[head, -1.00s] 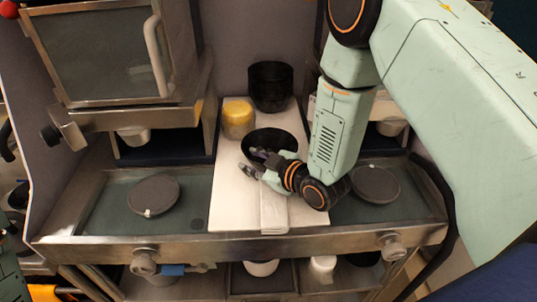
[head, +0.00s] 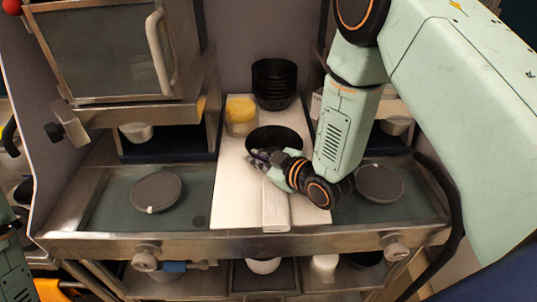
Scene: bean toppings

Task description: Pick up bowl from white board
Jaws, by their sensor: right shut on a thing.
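A black bowl (head: 281,137) sits on the white board (head: 234,200) in the middle of the counter. My right gripper (head: 258,157) is at the bowl's near rim, shut on it. The gripper hides the near part of the bowl. A stack of black bowls (head: 274,84) stands at the back of the board. My left gripper is not in view; only a bit of the left arm shows at the lower left edge.
A container with yellow contents (head: 241,113) stands on the board left of the bowl. A pale flat-handled item (head: 275,207) lies at the board's front. Round dark lids lie left (head: 158,191) and right (head: 379,183). A steel-framed glass-door unit (head: 95,50) stands at the upper left.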

